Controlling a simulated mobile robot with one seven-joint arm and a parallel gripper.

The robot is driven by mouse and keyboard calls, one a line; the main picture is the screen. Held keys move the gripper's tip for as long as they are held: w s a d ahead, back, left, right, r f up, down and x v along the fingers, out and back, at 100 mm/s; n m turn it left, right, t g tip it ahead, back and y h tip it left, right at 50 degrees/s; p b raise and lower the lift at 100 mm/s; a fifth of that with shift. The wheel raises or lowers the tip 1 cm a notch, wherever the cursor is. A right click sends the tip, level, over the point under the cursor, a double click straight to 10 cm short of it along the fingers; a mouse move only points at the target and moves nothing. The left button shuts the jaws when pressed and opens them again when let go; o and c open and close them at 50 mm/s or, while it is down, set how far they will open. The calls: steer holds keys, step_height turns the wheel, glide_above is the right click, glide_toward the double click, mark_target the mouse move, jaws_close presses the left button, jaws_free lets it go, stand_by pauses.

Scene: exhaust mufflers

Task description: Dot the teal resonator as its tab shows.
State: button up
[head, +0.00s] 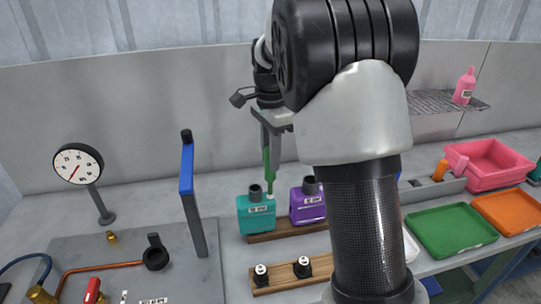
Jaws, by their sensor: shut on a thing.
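The teal resonator (256,222) is a boxy block with a dark neck on top and a white label with dark print, too small to read. It stands upright on a wooden strip (283,230). My gripper (272,133) is above it, pointing down and shut on a slim green tool (267,160). The tool's lower end is pale and comes down close to the teal resonator's top, behind or beside its neck. I cannot tell whether it touches. No tab can be made out clearly.
A purple resonator (306,208) stands close on the right. Two dark bottles with white tops (261,276) (302,267) sit on a front wooden strip. Green (452,230), orange and pink trays are right.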

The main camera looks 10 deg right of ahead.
steer(key=shift+f, duration=0.6)
stand_by(2.1)
step_height(320, 180, up, 7)
steer(key=p, duration=0.6)
steer(key=shift+r, duration=0.15)
stand_by(0.3)
